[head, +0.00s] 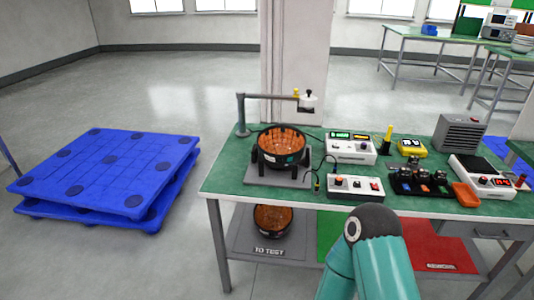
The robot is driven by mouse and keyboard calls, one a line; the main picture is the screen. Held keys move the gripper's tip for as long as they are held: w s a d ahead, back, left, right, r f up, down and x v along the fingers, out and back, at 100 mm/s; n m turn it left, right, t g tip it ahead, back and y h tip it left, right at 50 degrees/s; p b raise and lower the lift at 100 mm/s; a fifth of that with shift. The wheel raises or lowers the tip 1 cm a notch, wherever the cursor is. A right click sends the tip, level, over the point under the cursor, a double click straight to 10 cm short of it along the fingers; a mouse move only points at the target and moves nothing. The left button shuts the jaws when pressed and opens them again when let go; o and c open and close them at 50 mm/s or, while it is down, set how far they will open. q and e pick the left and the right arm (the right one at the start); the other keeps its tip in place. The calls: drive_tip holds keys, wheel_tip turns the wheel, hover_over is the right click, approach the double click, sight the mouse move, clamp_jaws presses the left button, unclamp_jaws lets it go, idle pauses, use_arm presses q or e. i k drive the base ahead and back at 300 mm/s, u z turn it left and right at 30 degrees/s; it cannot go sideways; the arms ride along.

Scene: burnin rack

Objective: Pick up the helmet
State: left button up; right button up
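A round, bowl-shaped item with a dark shell and an orange-brown inside, which looks like an upturned helmet (281,158), sits in a black stand on the green bench. A second one like it, the lower helmet (272,219), rests open side up on the shelf below, in the grey area marked "TO TEST". Which one the task means I cannot tell. A teal link of my arm rises at the bottom, right of the middle. Neither of my grippers is in view.
The green bench (232,178) also carries instrument boxes (351,149), a control box (355,188), a black fixture (420,182) and an orange tray (466,194). A grey swing arm (270,97) overhangs the stand. Blue pallets (105,172) lie left; floor between is clear.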

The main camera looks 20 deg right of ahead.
sight(279, 146)
drive_tip(key=z, duration=0.45)
drive_tip(key=i, duration=1)
drive_tip(key=u, duration=0.4)
